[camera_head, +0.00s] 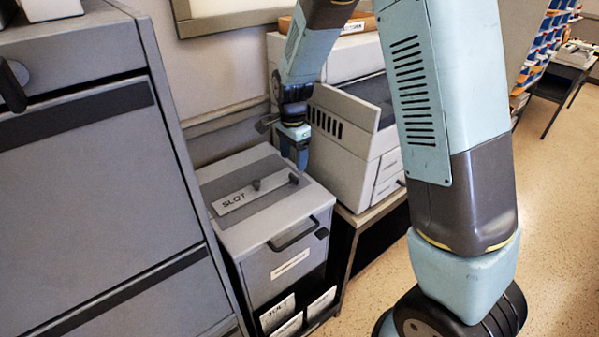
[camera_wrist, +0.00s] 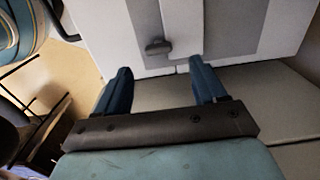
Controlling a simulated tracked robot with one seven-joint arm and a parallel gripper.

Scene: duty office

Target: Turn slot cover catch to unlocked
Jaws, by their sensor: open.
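The slot cover is a light plate (camera_head: 238,197) lettered SLOT, lying on a dark grey band across the top of the grey cabinet (camera_head: 275,215). A small dark knob (camera_head: 257,184) stands on the plate, and another small dark piece (camera_head: 293,179) sits near its right end. I cannot tell for sure which is the catch, or its setting. My gripper (camera_head: 301,166) points down above the cabinet's back right part. In the wrist view my gripper (camera_wrist: 160,68) is open and empty, with one dark catch-like knob (camera_wrist: 158,47) just beyond the fingertips, apart from them.
A large grey cabinet (camera_head: 100,180) stands close on the left. A pale office machine (camera_head: 345,135) stands on a low table right of the slot cabinet. The slot cabinet has a black front handle (camera_head: 293,235) and papers below. Open floor (camera_head: 560,220) lies right.

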